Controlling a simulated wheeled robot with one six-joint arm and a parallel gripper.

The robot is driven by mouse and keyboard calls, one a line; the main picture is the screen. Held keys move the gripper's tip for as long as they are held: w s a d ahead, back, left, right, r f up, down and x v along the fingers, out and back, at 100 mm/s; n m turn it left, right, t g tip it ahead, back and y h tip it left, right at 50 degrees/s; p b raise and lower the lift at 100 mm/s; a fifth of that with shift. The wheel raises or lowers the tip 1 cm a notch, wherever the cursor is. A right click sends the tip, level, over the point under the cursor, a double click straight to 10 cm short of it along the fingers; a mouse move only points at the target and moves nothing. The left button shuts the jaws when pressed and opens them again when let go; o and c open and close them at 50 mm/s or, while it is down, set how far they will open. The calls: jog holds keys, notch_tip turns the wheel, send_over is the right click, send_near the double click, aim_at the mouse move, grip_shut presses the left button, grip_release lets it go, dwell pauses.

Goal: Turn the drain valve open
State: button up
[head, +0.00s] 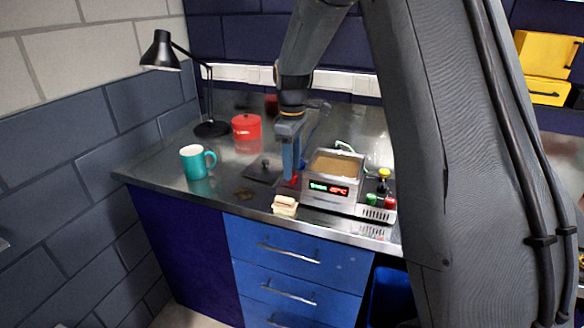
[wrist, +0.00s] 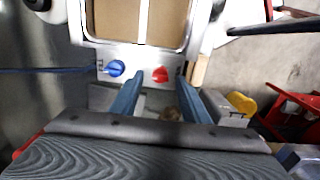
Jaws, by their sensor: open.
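The metal tank unit (head: 333,178) stands on the bench with brownish liquid in its basin and a lit green and red display on its front. In the wrist view its side panel (wrist: 138,55) carries a blue knob (wrist: 115,68) and a red knob (wrist: 160,74). I cannot read which one is marked as the drain valve. My gripper (wrist: 160,82) is open, with its blue fingers either side of the red knob and the blue knob outside the left finger. I cannot tell whether they touch the red knob. In the head view my gripper (head: 290,176) points down beside the tank's left side.
A pale block (head: 285,206) lies at the bench's front edge. A teal mug (head: 196,162), red pot (head: 246,127) and black lamp (head: 162,52) stand to the left. Several coloured buttons (head: 380,190) are right of the tank.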

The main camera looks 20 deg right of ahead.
jog(key=shift+f, duration=1.1)
jog(key=c, duration=1.1)
jog(key=shift+o, duration=0.2)
